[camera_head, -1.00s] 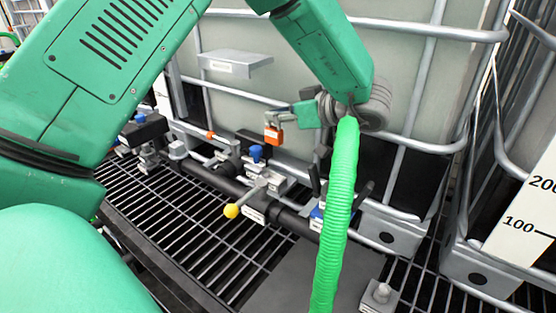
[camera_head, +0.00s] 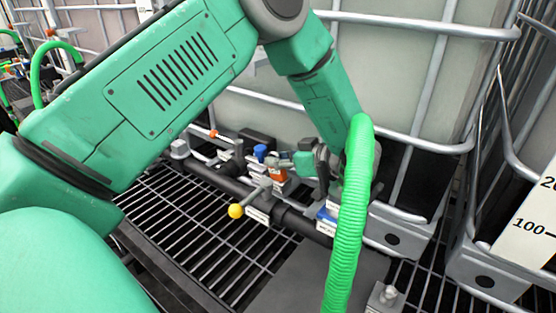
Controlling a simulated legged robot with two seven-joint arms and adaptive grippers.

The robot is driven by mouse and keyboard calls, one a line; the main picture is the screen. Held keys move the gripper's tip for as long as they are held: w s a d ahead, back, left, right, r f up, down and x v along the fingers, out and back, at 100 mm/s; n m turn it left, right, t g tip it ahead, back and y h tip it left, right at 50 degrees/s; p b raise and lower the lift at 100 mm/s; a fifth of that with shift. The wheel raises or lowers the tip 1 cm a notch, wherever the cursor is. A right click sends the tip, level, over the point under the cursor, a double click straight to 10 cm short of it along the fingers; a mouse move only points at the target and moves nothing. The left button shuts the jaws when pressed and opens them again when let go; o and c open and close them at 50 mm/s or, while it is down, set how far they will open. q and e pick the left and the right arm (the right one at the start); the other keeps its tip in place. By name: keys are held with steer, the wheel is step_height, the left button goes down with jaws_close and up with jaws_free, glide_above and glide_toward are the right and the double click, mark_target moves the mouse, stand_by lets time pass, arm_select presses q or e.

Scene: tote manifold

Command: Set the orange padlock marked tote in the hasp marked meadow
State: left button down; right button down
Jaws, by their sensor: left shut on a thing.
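My left gripper (camera_head: 305,163) comes down from the upper middle, partly hidden behind the green hose. It is shut on the small orange padlock (camera_head: 278,175), which hangs at the left of its fingertips. The padlock is low, close to the pipe manifold (camera_head: 232,186), just right of a blue-topped fitting. I cannot tell whether it touches anything. White labels show on the manifold, but their words are too small to read, so I cannot make out the hasp marked meadow. My right gripper is not in view.
The green corrugated hose (camera_head: 347,235) crosses in front of the gripper. A lever with a yellow knob (camera_head: 236,211) sticks out toward me. A blue fitting (camera_head: 260,152) stands beside the padlock. Caged totes (camera_head: 395,80) rise behind. Dark floor grating (camera_head: 200,215) lies in front.

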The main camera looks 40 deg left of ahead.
arm_select(q)
steer(key=c, duration=1.7)
jaws_free()
steer(key=shift+a+f, duration=0.1)
steer(key=shift+f, duration=0.2)
steer(key=shift+o, duration=0.3)
steer(key=shift+w, duration=0.1)
steer(key=shift+d+r, duration=0.25)
steer(key=shift+d, duration=0.2)
steer(key=v, duration=1.2)
steer(key=shift+a, duration=0.2)
